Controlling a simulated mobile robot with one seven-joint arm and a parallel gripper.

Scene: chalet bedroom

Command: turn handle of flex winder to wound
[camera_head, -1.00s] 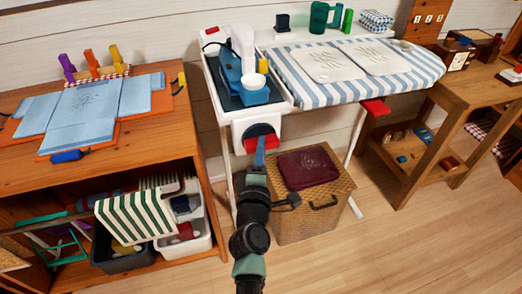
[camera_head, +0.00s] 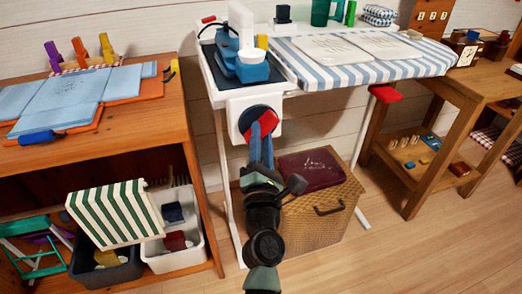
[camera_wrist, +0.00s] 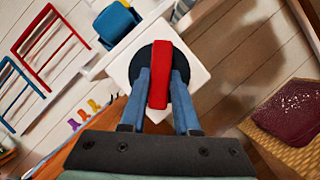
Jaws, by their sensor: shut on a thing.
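The flex winder is a white box (camera_head: 235,106) on the front of the ironing stand, with a dark round disc (camera_head: 256,112) and a red bar handle across it. In the head view the handle (camera_head: 251,136) is tilted, its right end higher, and partly hidden by my fingers. In the wrist view the red handle (camera_wrist: 160,72) runs up and down over the disc (camera_wrist: 136,62). My gripper (camera_head: 262,128) is shut on the handle, one blue finger on each side; the wrist view shows this too (camera_wrist: 160,88).
An iron (camera_head: 240,45) stands on the stand's tray above the winder. A striped ironing board (camera_head: 330,75) extends right, with a red block (camera_head: 385,93) under its edge. A wicker hamper (camera_head: 315,218) stands close to my arm. A wooden shelf (camera_head: 190,185) is at left.

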